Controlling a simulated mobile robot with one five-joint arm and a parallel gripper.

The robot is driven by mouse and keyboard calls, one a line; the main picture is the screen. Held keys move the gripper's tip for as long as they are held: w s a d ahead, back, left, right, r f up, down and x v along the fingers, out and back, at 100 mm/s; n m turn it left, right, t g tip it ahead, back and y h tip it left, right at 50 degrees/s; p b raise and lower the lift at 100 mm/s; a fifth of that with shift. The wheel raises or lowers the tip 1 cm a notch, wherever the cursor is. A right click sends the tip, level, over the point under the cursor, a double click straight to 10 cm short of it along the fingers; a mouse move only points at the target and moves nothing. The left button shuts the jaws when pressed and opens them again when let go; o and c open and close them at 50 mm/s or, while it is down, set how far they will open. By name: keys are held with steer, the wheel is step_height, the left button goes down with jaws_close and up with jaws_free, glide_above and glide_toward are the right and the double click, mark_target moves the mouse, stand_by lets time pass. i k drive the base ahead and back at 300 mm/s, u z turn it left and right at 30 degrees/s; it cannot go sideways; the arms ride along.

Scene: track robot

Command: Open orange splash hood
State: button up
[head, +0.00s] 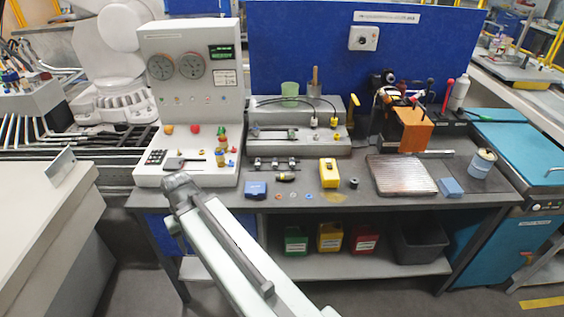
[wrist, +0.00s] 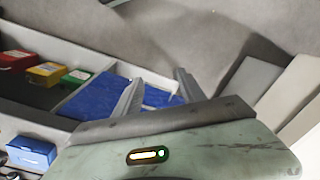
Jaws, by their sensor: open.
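The orange splash hood (head: 413,130) is a box-like cover at the right of the bench, behind a ribbed metal plate (head: 402,176). Its front face is down over what lies behind it, and several handles stick up around it. My arm comes up from the bottom of the head view and ends at the bench's left front, far left of the hood. In the wrist view my gripper (wrist: 158,87) has its two fingers apart with nothing between them. The hood is not in the wrist view.
The grey bench (head: 330,203) carries a gauge panel (head: 190,72) at left, a yellow box (head: 328,173), a blue box (head: 255,189) and a blue sponge (head: 451,187). A can (head: 482,163) stands right of the hood. Bins, including a red one (head: 365,241), sit below.

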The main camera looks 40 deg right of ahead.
mark_target(418, 132)
steer(key=z, duration=4)
steer(key=k, duration=1.75)
steer(key=u, duration=1.2)
steer(key=i, duration=1)
steer(key=z, duration=0.05)
